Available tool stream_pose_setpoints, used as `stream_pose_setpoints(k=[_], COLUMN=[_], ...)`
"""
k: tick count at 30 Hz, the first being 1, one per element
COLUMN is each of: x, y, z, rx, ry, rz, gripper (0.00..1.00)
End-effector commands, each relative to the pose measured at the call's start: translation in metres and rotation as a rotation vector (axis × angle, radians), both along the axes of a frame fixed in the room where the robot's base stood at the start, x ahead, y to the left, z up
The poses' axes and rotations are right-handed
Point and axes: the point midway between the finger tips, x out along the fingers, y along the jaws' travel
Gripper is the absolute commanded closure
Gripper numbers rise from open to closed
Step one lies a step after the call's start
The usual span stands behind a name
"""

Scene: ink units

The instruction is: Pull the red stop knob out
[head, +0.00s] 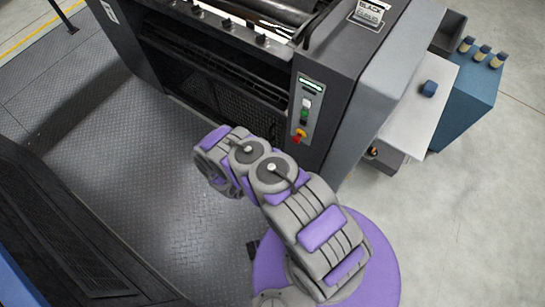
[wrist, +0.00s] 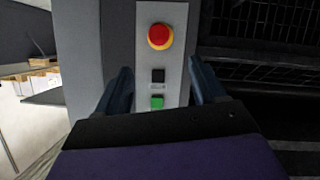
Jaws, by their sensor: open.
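The red stop knob (wrist: 160,36) is a round red cap on a yellow collar, near the top of a light grey control panel (wrist: 147,55) in the wrist view. In the head view the knob (head: 299,135) shows small at the panel's lower end, on the side of the dark press. My gripper (wrist: 160,68) is open and empty. Its two dark fingers stand apart in front of the panel, below the knob in the wrist picture. They appear clear of the knob; the exact gap to the panel cannot be judged. The fingers cannot be made out in the head view.
A black button (wrist: 158,75) and a green button (wrist: 157,102) sit on the panel, between the fingers in the picture. The press (head: 347,80) rises behind. A blue cabinet (head: 466,95) stands at right. The ribbed metal floor (head: 130,170) left of my arm is clear.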

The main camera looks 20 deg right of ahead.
Motion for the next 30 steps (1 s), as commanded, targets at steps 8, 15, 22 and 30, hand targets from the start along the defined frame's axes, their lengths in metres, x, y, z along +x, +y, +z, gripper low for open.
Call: stream_pose_setpoints(k=[8,15,22,30], x=[-0.01,-0.01,-0.01,0.007], y=[0.016,0.016,0.016,0.025], z=[0.008,0.007,0.007,0.014], rx=[0.001,0.002,0.002,0.055], ry=[-0.001,-0.001,0.0,0.001], rz=[0.001,-0.001,0.0,0.009], gripper=[0.31,0.31,0.31,0.31])
